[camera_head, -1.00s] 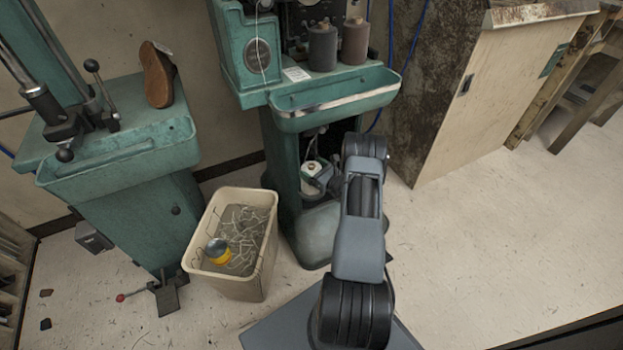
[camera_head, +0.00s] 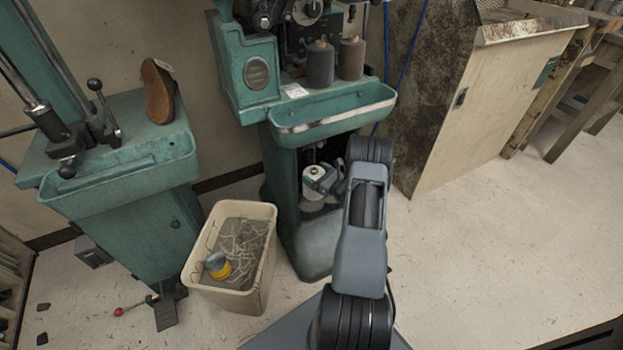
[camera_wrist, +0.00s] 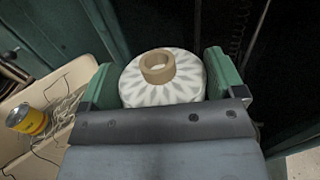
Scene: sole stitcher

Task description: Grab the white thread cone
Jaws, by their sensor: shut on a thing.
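The white thread cone (camera_wrist: 163,81) fills the middle of the wrist view, with a tan core ring on top. My gripper (camera_wrist: 163,84) has its two green fingers on either side of the cone and is shut on it. In the head view the cone (camera_head: 315,172) is small and pale, in the recess of the green machine's base. My gripper (camera_head: 322,180) is beside it there, partly hidden by my arm.
The recess belongs to the green machine (camera_head: 330,113), whose tray carries a grey cone (camera_head: 320,65) and a brown cone (camera_head: 352,58). A beige bin (camera_head: 197,274) with thread scraps and a yellow can (camera_head: 217,266) stands left. Floor at right is clear.

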